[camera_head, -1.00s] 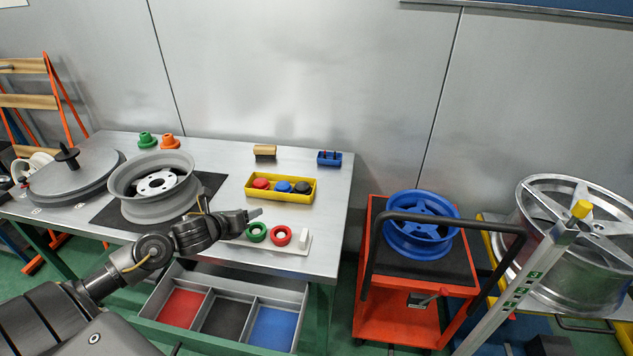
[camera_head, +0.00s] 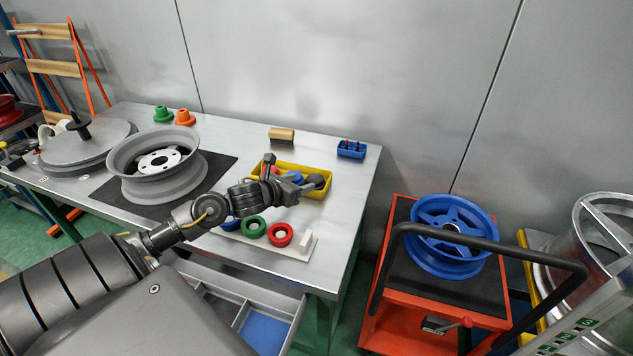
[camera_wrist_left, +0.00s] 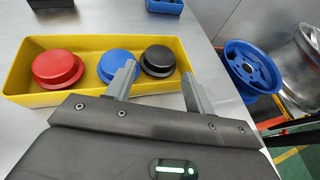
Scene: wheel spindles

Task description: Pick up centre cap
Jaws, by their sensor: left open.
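A yellow tray (camera_head: 328,188) on the metal bench holds three round caps: a red cap (camera_wrist_left: 58,68), a blue cap (camera_wrist_left: 116,64) and a black cap (camera_wrist_left: 158,58). In the head view my left gripper (camera_head: 288,173) is over the tray's near side and partly hides the caps. In the left wrist view its fingers (camera_wrist_left: 160,74) are spread and empty, with the black cap showing between and beyond the tips. The left finger overlaps the blue cap in the picture; contact cannot be told. My right gripper is not in view.
A grey wheel (camera_head: 135,180) lies on a black mat left of my arm. Coloured rings (camera_head: 280,235) sit on a pale board in front of the tray. A blue holder (camera_head: 351,150) and a wooden block (camera_head: 282,135) stand behind. A red cart (camera_head: 400,325) carries a blue wheel (camera_head: 450,235).

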